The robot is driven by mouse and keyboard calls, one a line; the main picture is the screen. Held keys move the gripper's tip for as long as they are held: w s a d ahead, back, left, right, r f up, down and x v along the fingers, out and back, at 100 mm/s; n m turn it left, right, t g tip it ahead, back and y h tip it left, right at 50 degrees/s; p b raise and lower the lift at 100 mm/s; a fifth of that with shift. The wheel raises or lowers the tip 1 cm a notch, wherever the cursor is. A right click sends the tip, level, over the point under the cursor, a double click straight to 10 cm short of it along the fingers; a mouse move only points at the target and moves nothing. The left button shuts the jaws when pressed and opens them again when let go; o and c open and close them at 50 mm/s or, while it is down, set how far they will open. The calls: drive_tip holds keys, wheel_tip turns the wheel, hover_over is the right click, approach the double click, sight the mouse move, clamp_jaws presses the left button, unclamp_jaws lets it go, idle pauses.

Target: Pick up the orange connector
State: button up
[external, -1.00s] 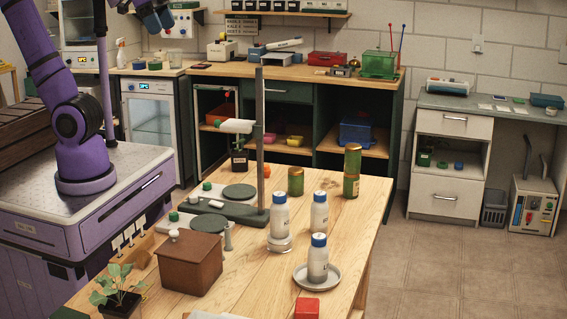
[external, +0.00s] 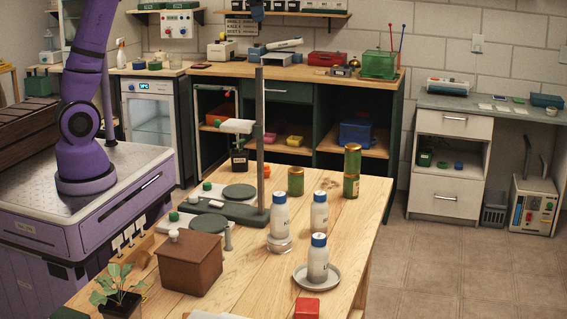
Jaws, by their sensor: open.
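A small orange piece (external: 266,172) shows beside the lower part of the grey upright post (external: 260,110) on the wooden table. It is too small for me to make out its shape, and the post partly hides it.
White bottles with blue caps (external: 319,210), green jars (external: 352,175), a brown box (external: 190,263), a seedling (external: 118,290) and a red block (external: 307,308) stand on the table (external: 360,220). The post with its white clamp (external: 236,126) rises beside the orange piece.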

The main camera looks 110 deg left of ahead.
hover_over(266, 166)
drive_tip(key=s, duration=0.1)
wheel_tip(266, 166, down, 3)
drive_tip(key=shift+n, duration=0.3)
drive_tip(key=f, duration=4.8)
drive_tip(key=shift+w+d, duration=0.2)
drive_tip(key=shift+w+a+f, duration=0.1)
drive_tip(key=shift+a+f, duration=0.05)
drive_tip(key=shift+f, duration=0.85)
drive_tip(key=shift+w+a+f, duration=0.1)
drive_tip(key=shift+f, duration=0.9)
drive_tip(key=shift+w+a+f, duration=0.1)
drive_tip(key=shift+a+f, duration=0.05)
drive_tip(key=shift+f, duration=0.85)
drive_tip(key=c, duration=1)
